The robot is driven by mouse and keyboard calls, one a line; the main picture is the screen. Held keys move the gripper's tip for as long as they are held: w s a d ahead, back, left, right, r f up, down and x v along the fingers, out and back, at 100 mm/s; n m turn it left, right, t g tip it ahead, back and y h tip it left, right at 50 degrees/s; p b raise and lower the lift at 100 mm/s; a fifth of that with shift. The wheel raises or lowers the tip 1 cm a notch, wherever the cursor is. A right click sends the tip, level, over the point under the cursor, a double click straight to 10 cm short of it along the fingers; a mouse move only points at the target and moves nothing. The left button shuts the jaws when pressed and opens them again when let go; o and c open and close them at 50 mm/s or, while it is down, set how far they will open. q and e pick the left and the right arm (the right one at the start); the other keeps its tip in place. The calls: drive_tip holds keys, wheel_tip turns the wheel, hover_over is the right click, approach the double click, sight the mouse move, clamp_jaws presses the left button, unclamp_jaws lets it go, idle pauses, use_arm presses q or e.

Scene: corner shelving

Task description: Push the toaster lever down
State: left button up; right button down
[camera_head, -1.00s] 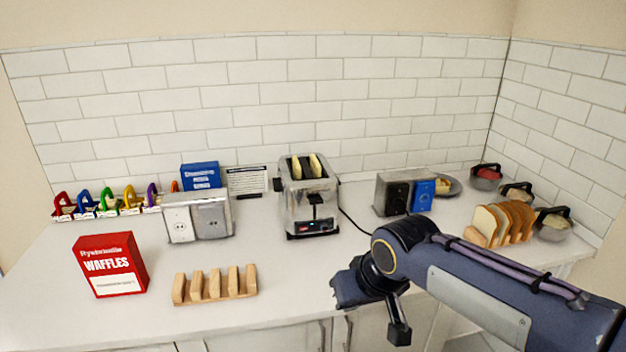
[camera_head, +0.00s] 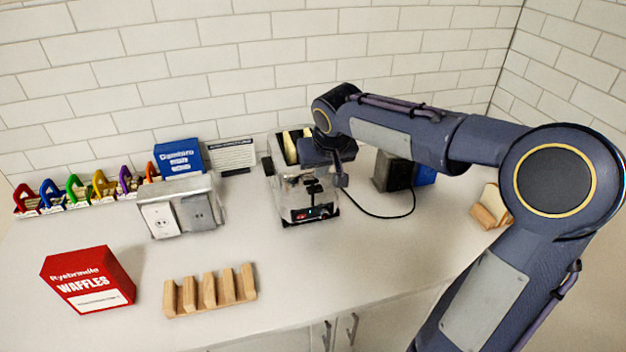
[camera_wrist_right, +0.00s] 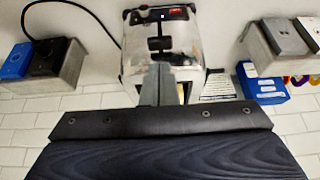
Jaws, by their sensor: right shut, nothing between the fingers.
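The chrome toaster (camera_head: 290,200) stands on the counter near the wall, with pale bread showing in its top slots. Its black lever (camera_head: 313,188) is on the front face, above a small lit panel (camera_head: 310,213). In the wrist view, which looks upside down, the toaster (camera_wrist_right: 187,38) and lever (camera_wrist_right: 160,44) are seen from close by. My right gripper (camera_wrist_right: 158,68) is shut and empty, its fingertips close to the lever; contact cannot be told. In the head view the right wrist covers part of the toaster's top right. My left gripper is not in view.
Left of the toaster are a metal outlet box (camera_head: 180,207), a red waffles box (camera_head: 88,280) and a wooden rack (camera_head: 210,291). A dark outlet box (camera_head: 393,172) and a black cord (camera_head: 385,216) are to its right. The counter in front is clear.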

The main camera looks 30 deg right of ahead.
sight(315, 188)
drive_tip(key=shift+s, duration=0.1)
drive_tip(key=b+x, duration=0.2)
drive_tip(key=x, duration=0.3)
drive_tip(key=shift+f+b, duration=0.3)
drive_tip(key=shift+b, duration=0.1)
drive_tip(key=shift+w+f+b, duration=0.3)
drive_tip(key=shift+w+f, duration=0.15)
drive_tip(key=shift+f, duration=0.15)
drive_tip(key=s+f+b, duration=0.1)
drive_tip(key=b, duration=0.1)
drive_tip(key=s+f+b, duration=0.1)
drive_tip(key=f, duration=0.1)
drive_tip(key=s+f+b, duration=0.1)
drive_tip(key=b, duration=0.1)
drive_tip(key=shift+a+f+b, duration=0.3)
drive_tip(key=shift+f, duration=0.05)
